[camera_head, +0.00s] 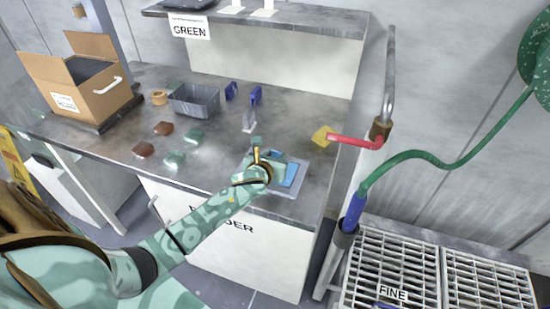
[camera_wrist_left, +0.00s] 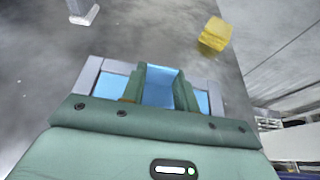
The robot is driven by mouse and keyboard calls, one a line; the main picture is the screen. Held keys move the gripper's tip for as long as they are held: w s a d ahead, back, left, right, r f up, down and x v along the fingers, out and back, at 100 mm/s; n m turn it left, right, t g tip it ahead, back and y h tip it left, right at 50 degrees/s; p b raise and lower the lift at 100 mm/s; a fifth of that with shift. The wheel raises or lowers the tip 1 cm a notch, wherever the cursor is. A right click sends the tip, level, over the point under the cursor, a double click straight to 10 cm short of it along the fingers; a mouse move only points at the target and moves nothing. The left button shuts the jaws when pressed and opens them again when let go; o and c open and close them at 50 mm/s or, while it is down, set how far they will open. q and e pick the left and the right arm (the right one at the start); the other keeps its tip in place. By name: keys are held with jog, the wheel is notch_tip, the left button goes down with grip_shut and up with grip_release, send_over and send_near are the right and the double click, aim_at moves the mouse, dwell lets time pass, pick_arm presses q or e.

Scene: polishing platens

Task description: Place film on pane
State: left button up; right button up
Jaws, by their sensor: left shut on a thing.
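My left gripper (camera_head: 268,166) is over the front right part of the workbench and is shut on the blue film (camera_head: 291,175). In the left wrist view the blue film (camera_wrist_left: 160,88) shows between the two green fingers and on both outer sides of them. The pane (camera_head: 301,189) is a pale grey rectangle on the bench under the film; its grey edge also shows in the left wrist view (camera_wrist_left: 88,75). The fingers hide part of both. I cannot tell whether the film touches the pane. My right gripper is not in view.
A yellow block (camera_head: 322,136) lies behind the pane, near a red-handled tap (camera_head: 355,141). A grey bin (camera_head: 195,100), blue upright items (camera_head: 255,96), green lumps (camera_head: 175,160) and brown lumps (camera_head: 143,150) stand farther left. An open carton (camera_head: 80,85) is at far left. Bench edge is close in front.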

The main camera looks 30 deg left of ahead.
pick_arm(q)
jog(key=shift+f, duration=0.15)
jog(key=o, duration=0.9)
jog(key=shift+o, duration=0.2)
jog(key=shift+r, duration=0.25)
jog(key=p+v, duration=0.4)
jog(key=v, duration=0.7)
jog(key=shift+s, duration=0.15)
jog(key=shift+s+d, duration=0.1)
jog(key=shift+s, duration=0.25)
